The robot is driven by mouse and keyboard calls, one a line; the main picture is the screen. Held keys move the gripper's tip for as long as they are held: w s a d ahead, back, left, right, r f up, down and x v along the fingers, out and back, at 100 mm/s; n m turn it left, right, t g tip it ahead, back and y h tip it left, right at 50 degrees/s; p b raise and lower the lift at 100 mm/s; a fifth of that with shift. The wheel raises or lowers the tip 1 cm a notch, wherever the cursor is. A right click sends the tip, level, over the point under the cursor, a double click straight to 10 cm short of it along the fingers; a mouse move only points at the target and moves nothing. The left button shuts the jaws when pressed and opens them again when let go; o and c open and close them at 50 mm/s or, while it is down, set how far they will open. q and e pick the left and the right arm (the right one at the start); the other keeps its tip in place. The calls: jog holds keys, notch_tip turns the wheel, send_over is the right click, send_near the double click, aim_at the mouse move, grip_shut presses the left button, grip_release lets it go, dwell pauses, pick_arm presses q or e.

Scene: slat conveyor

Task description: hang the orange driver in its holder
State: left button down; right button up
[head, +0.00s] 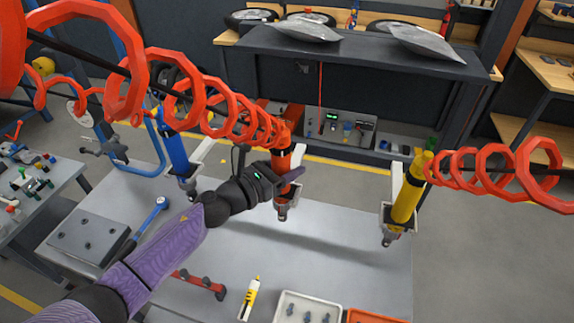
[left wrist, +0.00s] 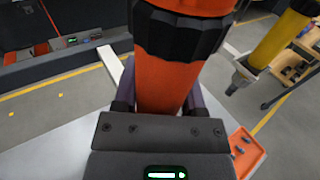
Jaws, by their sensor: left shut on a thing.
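The orange driver (head: 283,160) hangs upright below a red coiled hose, over the workbench. My left gripper (head: 287,182) is shut around its body; the left wrist view shows the orange barrel (left wrist: 165,85) between the two fingers, below a black collar. A white holder bracket (head: 298,157) stands right beside the driver, partly hidden by it. A pale bar, likely part of this bracket, shows left of the barrel in the left wrist view (left wrist: 110,65). I cannot tell whether the driver is seated in the holder. My right gripper is not in view.
A blue driver (head: 176,155) and a yellow driver (head: 407,195) hang to either side, each by a white bracket. Red coiled hoses cross above. The grey workbench (head: 340,255) below holds a white tray (head: 283,297), an orange tray (head: 370,316) and a yellow tool (head: 250,298).

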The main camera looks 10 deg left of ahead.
pick_arm(q)
jog(key=shift+f+b, duration=0.3)
jog(key=shift+b, duration=0.1)
dwell(0.3)
jog(key=shift+c, duration=0.4)
grip_release()
jog(key=shift+f, duration=0.1)
jog(key=shift+s+a, duration=0.3)
jog(key=shift+s, duration=0.05)
jog(key=b+v, duration=0.2)
jog(key=v, duration=0.7)
